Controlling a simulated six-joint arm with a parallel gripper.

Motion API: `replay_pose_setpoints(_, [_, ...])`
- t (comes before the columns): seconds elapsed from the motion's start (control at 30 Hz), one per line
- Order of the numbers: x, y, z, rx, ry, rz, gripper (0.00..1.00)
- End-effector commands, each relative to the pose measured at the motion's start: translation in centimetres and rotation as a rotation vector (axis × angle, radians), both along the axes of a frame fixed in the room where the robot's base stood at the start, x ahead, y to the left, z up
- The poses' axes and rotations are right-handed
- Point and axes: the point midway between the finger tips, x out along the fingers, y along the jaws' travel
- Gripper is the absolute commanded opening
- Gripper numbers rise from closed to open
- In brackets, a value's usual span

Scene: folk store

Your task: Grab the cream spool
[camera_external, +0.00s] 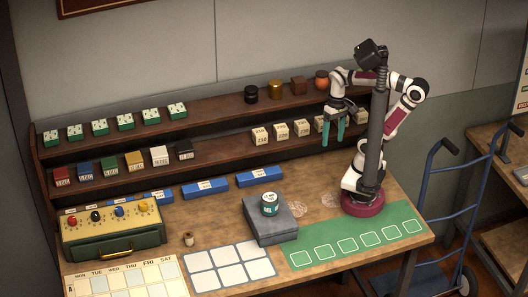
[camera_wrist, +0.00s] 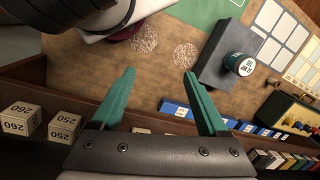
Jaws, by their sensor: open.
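A small cream spool (camera_external: 188,239) stands on the wooden table, between the green-and-cream box with knobs and the grey block. My gripper (camera_external: 333,141) hangs at the right end of the shelves, far to the right of the spool and higher up.
A grey block (camera_external: 272,230) carries a green-and-white tin (camera_external: 269,204). The knobbed box (camera_external: 111,229) stands left of the spool. Blue boxes (camera_external: 205,187) line the shelf front. White-squared card (camera_external: 229,268), calendar (camera_external: 128,282) and green mat (camera_external: 355,237) lie flat.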

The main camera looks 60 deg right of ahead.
Motion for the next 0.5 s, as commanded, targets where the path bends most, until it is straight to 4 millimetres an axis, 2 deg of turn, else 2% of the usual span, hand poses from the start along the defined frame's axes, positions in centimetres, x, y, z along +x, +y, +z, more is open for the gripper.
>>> replay_pose_setpoints(0.03, [0.2, 0.0, 2.5, 0.001, -0.011, -0.002, 0.77])
replay_pose_setpoints(0.1, [0.2, 0.0, 5.9, -0.001, -0.011, -0.001, 0.77])
replay_pose_setpoints(0.27, [0.2, -0.1, 12.7, -0.003, -0.006, -0.001, 0.77])
replay_pose_setpoints(0.3, [0.8, -0.3, 13.4, -0.033, -0.002, 0.005, 0.77])
replay_pose_setpoints(0.37, [3.5, -1.2, 12.8, -0.157, -0.015, 0.013, 0.77])
replay_pose_setpoints(0.43, [6.9, -1.6, 12.6, -0.285, -0.065, 0.021, 0.77])
replay_pose_setpoints(0.5, [10.7, -1.0, 12.7, -0.400, -0.144, 0.034, 0.77])
